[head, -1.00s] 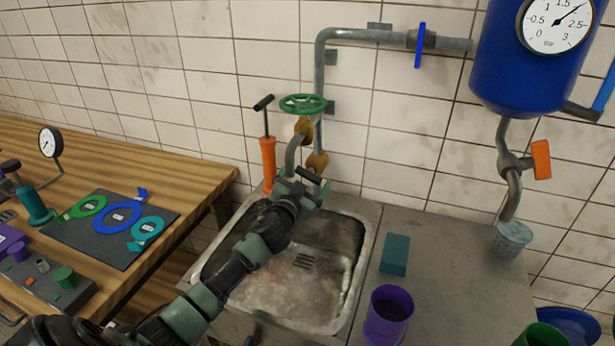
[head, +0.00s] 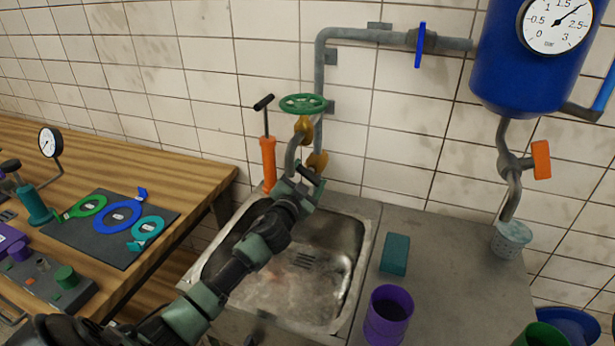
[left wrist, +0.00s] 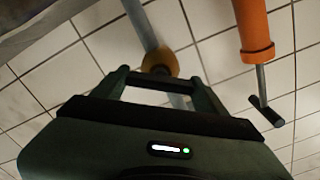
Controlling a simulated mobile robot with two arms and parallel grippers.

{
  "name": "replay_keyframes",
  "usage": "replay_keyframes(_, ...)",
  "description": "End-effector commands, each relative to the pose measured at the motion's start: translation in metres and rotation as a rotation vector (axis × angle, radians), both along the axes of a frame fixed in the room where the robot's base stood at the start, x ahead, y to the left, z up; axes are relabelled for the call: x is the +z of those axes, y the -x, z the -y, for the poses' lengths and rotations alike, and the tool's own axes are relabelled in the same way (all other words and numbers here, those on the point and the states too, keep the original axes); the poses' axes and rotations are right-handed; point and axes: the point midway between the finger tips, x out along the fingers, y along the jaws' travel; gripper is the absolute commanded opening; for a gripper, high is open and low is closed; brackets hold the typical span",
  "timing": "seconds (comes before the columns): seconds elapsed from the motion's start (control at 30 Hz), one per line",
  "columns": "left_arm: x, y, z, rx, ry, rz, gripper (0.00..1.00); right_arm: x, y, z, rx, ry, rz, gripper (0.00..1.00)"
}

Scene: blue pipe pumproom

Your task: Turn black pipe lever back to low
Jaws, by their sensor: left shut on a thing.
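My left gripper (head: 304,182) reaches over the sink to the pipe at the wall and is shut on the black pipe lever (head: 309,174). The lever sits just below the lower yellow valve body (head: 317,161). In the left wrist view the gripper's two fingers (left wrist: 162,88) stand on either side of the dark lever bar (left wrist: 150,82), with the yellow valve body (left wrist: 160,61) just beyond. The fingers partly hide the lever, so its exact angle is hard to tell. My right gripper is not in view.
An orange hand pump (head: 268,160) stands close left of the pipe. A green handwheel (head: 303,104) is above. The sink (head: 349,290) lies below, with a teal block (head: 395,254) and purple cup (head: 388,322) on the counter. The blue tank's gauge (head: 556,24) is upper right.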

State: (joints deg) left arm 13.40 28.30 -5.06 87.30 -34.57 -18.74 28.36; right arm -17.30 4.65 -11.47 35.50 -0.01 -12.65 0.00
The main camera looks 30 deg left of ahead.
Motion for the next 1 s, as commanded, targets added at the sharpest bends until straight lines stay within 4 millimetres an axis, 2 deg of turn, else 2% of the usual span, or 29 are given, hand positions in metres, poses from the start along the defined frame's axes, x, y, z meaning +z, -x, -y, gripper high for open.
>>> replay_keyframes(0.6, -0.0010, 0.0000, 0.0009, -0.002, -0.563, -0.136, 0.32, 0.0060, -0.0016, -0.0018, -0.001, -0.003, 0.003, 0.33)
replay_keyframes(1.0, -0.0020, 0.0000, 0.0012, -0.002, -0.827, -0.200, 0.32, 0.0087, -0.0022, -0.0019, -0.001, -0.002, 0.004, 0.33)
